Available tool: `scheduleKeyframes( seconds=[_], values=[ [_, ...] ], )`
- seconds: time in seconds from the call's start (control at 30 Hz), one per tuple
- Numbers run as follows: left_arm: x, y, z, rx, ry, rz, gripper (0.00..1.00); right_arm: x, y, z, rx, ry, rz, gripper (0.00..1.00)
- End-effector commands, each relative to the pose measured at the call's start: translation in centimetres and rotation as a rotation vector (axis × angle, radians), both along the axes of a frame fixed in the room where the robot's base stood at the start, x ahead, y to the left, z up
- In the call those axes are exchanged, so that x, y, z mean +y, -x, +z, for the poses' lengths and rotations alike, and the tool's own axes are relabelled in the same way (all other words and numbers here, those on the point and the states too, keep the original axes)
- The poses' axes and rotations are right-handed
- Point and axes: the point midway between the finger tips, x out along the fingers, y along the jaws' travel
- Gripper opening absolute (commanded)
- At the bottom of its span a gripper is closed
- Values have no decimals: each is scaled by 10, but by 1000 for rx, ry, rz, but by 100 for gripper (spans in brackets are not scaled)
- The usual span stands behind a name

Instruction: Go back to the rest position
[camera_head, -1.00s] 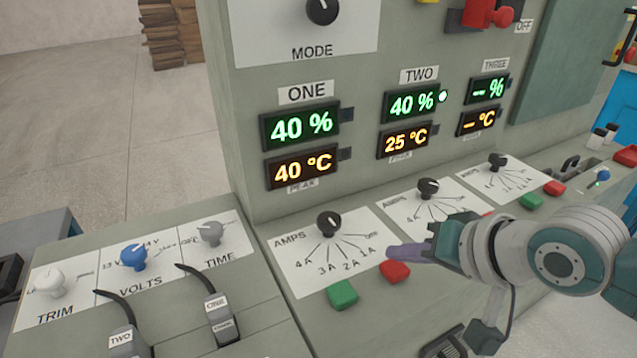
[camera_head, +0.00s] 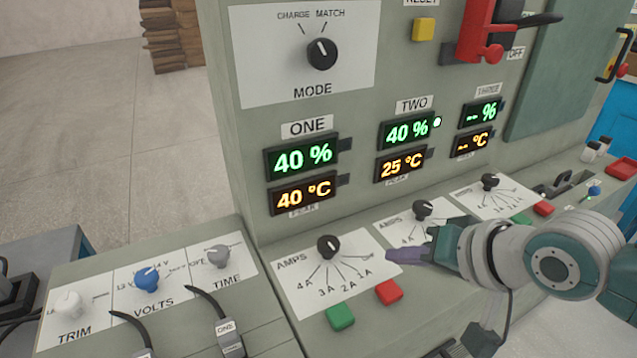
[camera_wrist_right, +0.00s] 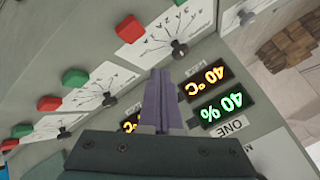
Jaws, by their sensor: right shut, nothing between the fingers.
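My right gripper (camera_head: 392,256) is shut and empty, its purple fingers pointing left over the sloped panel, near the amps dials. In the right wrist view the shut fingers (camera_wrist_right: 158,98) show in front of the panel, with nothing between them. I cannot tell the exact gap to the panel. The red button (camera_head: 388,292) and green button (camera_head: 340,317) of row one lie below the fingertips, uncovered. The row-one amps dial (camera_head: 329,246) stands to their left. My left gripper is not in view.
Displays ONE (camera_head: 302,158) read 40 % and 40 °C; TWO (camera_head: 406,131) reads 40 % and 25 °C. The mode dial (camera_head: 321,53) and a red lever (camera_head: 482,35) are above. Labelled cable plugs (camera_head: 229,335) are at lower left. Open floor (camera_head: 110,150) is at far left.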

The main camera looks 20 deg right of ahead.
Motion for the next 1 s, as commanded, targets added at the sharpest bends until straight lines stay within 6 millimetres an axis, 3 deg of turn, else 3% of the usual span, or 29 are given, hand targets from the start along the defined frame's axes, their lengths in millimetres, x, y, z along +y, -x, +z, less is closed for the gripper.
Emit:
scheduleKeyframes(
  seconds=[0.57, 0.67, 0.8, 1.0],
  values=[
    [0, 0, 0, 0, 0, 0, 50, 6, 5, -1, 12, 12, 22, 0],
    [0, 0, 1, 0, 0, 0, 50, 26, 25, 0, 53, 67, 112, 0],
    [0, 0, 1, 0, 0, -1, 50, 60, 77, 10, 148, 219, 323, 0],
    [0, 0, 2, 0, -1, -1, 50, 70, 145, 39, 278, 411, 537, 0]
  ],
)
